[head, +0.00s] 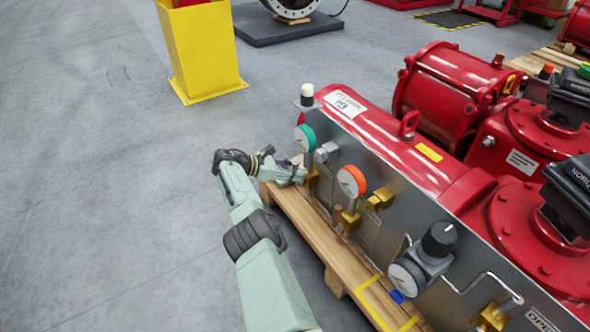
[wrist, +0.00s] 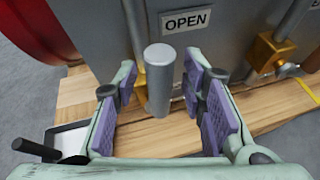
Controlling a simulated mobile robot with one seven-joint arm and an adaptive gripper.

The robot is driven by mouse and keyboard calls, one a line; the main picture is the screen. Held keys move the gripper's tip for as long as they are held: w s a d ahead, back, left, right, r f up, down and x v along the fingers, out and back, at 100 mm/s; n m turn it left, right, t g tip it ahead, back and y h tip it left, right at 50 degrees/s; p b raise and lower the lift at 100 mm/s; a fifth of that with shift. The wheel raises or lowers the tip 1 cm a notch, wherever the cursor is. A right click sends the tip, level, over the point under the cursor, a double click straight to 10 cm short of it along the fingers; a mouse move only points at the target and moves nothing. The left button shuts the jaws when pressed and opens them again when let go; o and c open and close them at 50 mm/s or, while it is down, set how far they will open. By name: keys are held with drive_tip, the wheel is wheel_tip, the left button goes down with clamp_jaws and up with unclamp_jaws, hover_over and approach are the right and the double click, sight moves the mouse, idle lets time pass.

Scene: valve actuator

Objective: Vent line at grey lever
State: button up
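The grey lever (wrist: 159,75) is a plain round-ended cylinder in the middle of the wrist view, below and left of a plate reading OPEN (wrist: 187,19). My gripper (wrist: 161,95) is open, its purple-padded fingers on either side of the lever. In the head view my gripper (head: 290,172) is at the left end of the grey panel (head: 375,180), where I cannot make out the lever. The lever's base is partly hidden.
The panel carries a green-rimmed gauge (head: 305,138), an orange-rimmed gauge (head: 351,181), brass fittings (head: 379,200) and a black-knobbed regulator (head: 425,262). A wooden pallet (head: 305,222) lies underneath. A yellow stand (head: 205,50) is behind. Open floor lies to the left.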

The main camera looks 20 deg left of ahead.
drive_tip(key=shift+a, duration=0.1)
drive_tip(key=v, duration=1.1)
drive_tip(key=shift+s+a+r, duration=0.2)
drive_tip(key=shift+s+a, duration=0.05)
